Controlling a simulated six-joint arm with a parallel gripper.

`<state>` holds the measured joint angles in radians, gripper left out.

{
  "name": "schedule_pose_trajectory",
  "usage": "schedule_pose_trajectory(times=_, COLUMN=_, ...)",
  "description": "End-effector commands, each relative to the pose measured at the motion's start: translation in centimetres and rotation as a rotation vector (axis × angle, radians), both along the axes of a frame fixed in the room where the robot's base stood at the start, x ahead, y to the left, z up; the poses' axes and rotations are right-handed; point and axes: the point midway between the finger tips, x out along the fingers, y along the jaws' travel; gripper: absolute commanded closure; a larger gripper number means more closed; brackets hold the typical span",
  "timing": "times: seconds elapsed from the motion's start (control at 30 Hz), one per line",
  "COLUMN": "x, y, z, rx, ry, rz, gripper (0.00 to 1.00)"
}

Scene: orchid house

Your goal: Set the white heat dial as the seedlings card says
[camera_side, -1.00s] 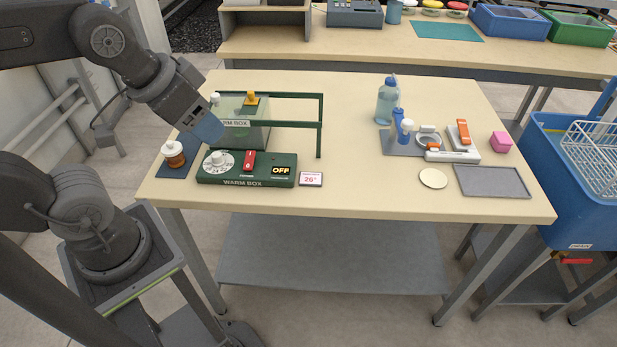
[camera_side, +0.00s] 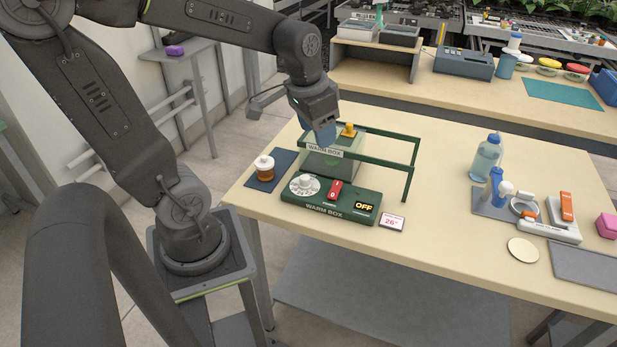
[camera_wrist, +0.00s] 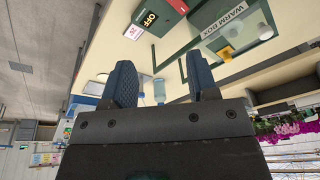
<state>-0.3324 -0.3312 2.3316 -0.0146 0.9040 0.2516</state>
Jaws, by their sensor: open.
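The white heat dial (camera_side: 303,186) is at the left end of the green warm box control panel (camera_side: 325,213). Its markings are too small to read. A small card (camera_side: 392,222) lies to the right of the panel and reads 26°; its upper line is too small to read. The card also shows in the wrist view (camera_wrist: 133,32), where the dial is out of sight. My gripper (camera_side: 325,140) is open and empty, raised above and behind the dial, by the clear box. Its two blue fingers (camera_wrist: 161,82) stand apart in the wrist view.
A red switch (camera_side: 335,190) and a display reading OFF (camera_side: 364,206) are on the panel. The clear warm box (camera_side: 330,165) and a green rail (camera_side: 411,170) stand behind it. An orange-brown jar (camera_side: 265,169) is at left. Bottles (camera_side: 487,158) stand right; the table between is clear.

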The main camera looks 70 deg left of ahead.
Motion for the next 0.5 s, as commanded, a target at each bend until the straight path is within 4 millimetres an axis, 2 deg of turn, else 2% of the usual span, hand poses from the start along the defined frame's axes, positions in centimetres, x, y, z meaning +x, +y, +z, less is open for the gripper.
schedule_pose_trajectory(times=0.03, x=0.8, y=2.2, z=-1.2, rx=-0.013, ry=0.053, rz=0.028, gripper=0.46)
schedule_pose_trajectory(times=0.2, x=1.8, y=7.8, z=-4.5, rx=-0.060, ry=0.162, rz=0.066, gripper=0.46)
schedule_pose_trajectory(times=0.33, x=1.8, y=10.4, z=-6.3, rx=-0.091, ry=0.206, rz=0.080, gripper=0.46)
schedule_pose_trajectory(times=0.5, x=1.7, y=11.4, z=-7.3, rx=-0.104, ry=0.224, rz=0.084, gripper=0.46)
